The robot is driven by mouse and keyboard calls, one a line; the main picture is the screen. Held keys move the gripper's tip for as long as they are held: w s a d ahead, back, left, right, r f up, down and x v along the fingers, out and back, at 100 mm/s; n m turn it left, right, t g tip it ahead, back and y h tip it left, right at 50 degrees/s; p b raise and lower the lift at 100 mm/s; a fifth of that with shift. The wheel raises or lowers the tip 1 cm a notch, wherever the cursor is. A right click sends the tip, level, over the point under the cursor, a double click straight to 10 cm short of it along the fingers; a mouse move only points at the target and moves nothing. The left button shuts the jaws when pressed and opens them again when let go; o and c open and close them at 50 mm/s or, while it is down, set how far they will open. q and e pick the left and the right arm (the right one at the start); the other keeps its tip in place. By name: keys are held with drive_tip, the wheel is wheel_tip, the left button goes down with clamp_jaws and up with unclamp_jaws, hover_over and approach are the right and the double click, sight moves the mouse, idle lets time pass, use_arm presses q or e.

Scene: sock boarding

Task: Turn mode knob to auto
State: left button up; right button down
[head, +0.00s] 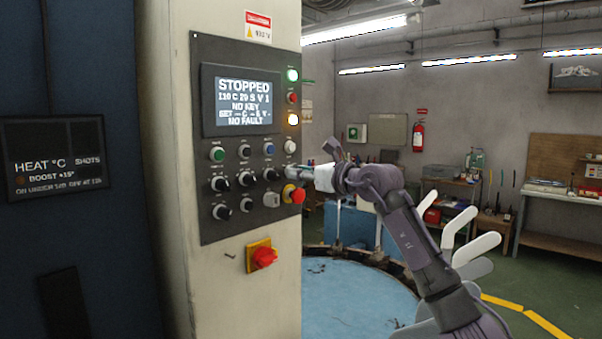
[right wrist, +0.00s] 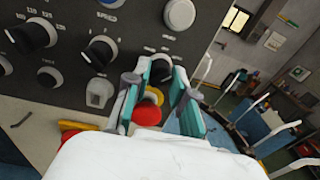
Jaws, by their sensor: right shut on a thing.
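The control panel (head: 211,232) on the cream cabinet carries several black knobs, buttons and a screen reading STOPPED. My right gripper (head: 291,174) is at the right end of the middle knob row and hides the knob there in the head view. In the right wrist view, the fingers of this gripper (right wrist: 160,80) stand either side of that black knob (right wrist: 160,67) and are shut on it. Its label is too blurred to read, so I cannot tell its setting. My left gripper is out of view.
A red emergency button (head: 298,196) on yellow sits just below the gripped knob, also seen close under the fingers in the wrist view (right wrist: 147,113). A grey key switch (right wrist: 98,93) is to its left. A red rotary switch (head: 264,257) is lower on the cabinet.

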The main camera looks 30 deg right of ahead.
drive_tip(key=shift+m, duration=0.3)
drive_tip(key=c, duration=1)
unclamp_jaws()
drive_tip(key=shift+o, duration=0.2)
drive_tip(key=v, duration=1.2)
